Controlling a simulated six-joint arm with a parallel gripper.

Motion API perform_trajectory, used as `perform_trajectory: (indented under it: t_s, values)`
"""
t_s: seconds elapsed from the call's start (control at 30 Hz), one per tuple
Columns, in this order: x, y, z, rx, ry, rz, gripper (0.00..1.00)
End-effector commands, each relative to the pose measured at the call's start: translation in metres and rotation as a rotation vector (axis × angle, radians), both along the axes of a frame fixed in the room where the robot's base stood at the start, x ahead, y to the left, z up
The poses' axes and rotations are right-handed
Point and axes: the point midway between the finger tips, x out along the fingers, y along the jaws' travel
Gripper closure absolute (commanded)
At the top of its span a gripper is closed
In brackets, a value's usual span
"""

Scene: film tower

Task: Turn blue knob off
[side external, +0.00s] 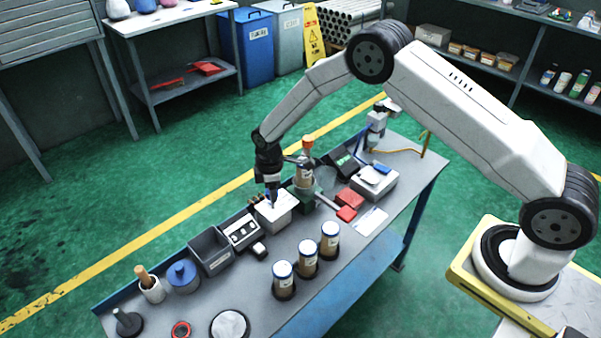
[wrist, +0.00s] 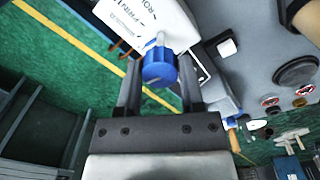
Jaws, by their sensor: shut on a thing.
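The blue knob (wrist: 158,68) sits on a pale box with printed lettering (wrist: 142,18) in the wrist view. A white pointer shows on the knob's edge, toward the upper part of the picture. My gripper (wrist: 160,74) has one finger on each side of the knob and is shut on it. In the side view my gripper (side external: 271,201) points down onto the top of the white box (side external: 283,217).
A grey box with dials (side external: 240,232) and a dark open bin (side external: 210,252) stand left of the white box. A bottle on a green stand (side external: 304,177) is close behind on the right. Red items (side external: 348,200) lie farther right.

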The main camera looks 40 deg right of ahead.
Motion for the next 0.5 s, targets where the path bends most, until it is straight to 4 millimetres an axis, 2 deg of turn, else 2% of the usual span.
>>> perform_trajectory:
  t_s: [0.2, 0.5]
  values:
    - [0.0008, 0.0, 0.0011, 0.001, -0.002, 0.08, 1.0]
    - [0.0009, -0.0001, 0.0011, 0.0, -0.002, 0.105, 1.0]
